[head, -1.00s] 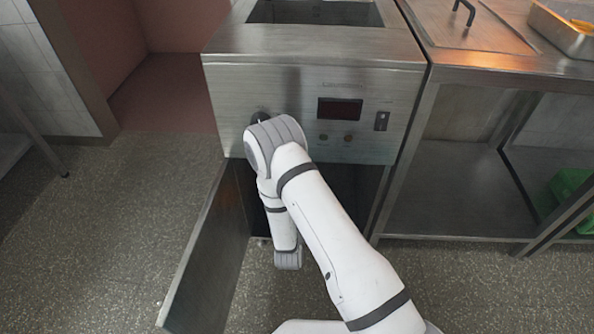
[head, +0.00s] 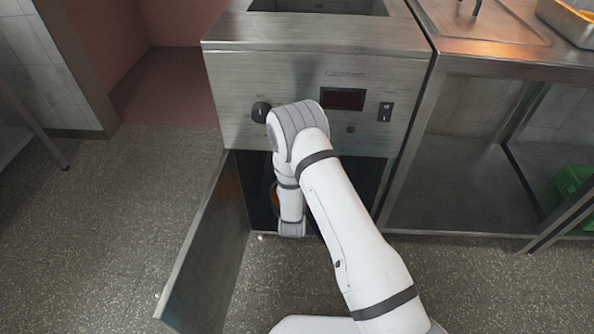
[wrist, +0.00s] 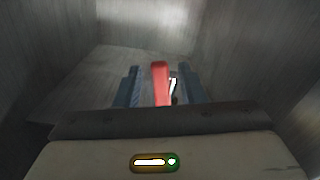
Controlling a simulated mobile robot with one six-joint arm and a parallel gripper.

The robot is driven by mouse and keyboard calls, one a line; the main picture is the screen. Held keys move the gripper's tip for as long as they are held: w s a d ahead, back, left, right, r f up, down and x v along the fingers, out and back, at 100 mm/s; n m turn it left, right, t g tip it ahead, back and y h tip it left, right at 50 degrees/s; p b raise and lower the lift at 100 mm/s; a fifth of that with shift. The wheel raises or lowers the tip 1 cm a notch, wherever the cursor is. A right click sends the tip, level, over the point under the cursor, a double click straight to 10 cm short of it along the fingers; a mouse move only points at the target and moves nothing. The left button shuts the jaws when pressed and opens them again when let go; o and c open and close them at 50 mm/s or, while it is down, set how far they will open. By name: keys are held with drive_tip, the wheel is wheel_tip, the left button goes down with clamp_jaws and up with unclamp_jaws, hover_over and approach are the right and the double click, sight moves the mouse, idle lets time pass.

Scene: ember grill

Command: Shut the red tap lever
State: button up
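The red tap lever (wrist: 160,84) shows in the wrist view as an upright red bar inside the open cabinet. My gripper (wrist: 161,70) is open, with one blue-grey finger on each side of the lever. Gaps show between the lever and both fingers, so neither visibly touches it. A small bright and dark piece lies just right of the lever. In the head view the lever and my gripper's fingers are hidden behind my arm in the cabinet opening. The tap's body is not clearly seen.
The fryer's cabinet door (head: 212,255) hangs open at the left. The steel front panel (head: 300,75) with a black knob (head: 261,112) is above the opening. A steel table (head: 480,205) stands close on the right. Floor (head: 90,240) is clear at left.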

clamp_jaws()
